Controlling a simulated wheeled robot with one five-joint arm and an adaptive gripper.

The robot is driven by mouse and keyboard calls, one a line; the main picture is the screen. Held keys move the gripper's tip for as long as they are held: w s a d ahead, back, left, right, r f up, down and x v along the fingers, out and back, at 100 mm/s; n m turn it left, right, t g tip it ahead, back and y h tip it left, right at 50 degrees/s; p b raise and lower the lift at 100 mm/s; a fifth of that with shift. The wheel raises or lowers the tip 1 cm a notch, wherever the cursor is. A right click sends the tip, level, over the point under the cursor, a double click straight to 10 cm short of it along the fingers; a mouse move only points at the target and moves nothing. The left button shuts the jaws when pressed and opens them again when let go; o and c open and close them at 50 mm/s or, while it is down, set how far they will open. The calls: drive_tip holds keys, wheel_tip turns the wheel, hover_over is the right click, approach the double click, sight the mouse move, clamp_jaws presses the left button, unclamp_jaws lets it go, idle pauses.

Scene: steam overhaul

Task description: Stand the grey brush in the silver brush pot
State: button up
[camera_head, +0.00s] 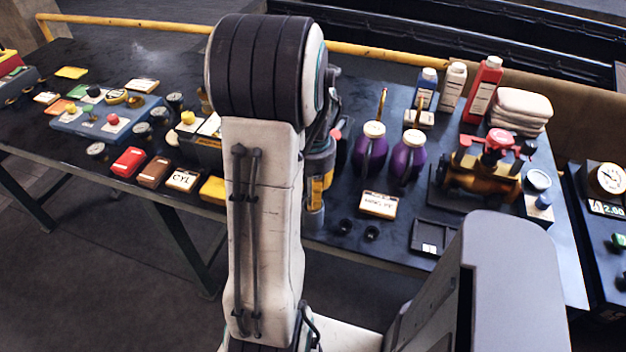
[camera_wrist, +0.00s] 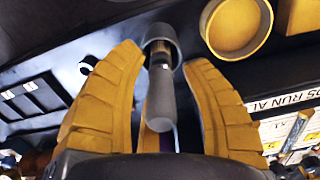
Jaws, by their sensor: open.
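My gripper (camera_wrist: 164,56) is open in the wrist view, with one yellow finger on each side. A slim grey thing (camera_wrist: 160,98) lies in view between the fingers, with gaps on both sides. It seems to be the grey brush, with a wider dark grey end and a tan part inside it, but I cannot be sure. In the head view my gripper (camera_head: 318,190) hangs at the table's front edge, partly hidden by my arm. I cannot make out the brush or the silver brush pot in the head view; my arm covers part of the table.
Purple oil cans (camera_head: 407,160), a label block (camera_head: 379,204) and small black knobs (camera_head: 371,233) stand right of my arm. A brass valve assembly (camera_head: 478,180), a red bottle (camera_head: 482,90) and folded cloths (camera_head: 520,110) are farther right. Several coloured blocks (camera_head: 130,161) lie left.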

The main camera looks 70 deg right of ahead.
wheel_tip(320, 180, up, 12)
drive_tip(key=shift+f, duration=0.1)
idle(0.5)
idle(1.0)
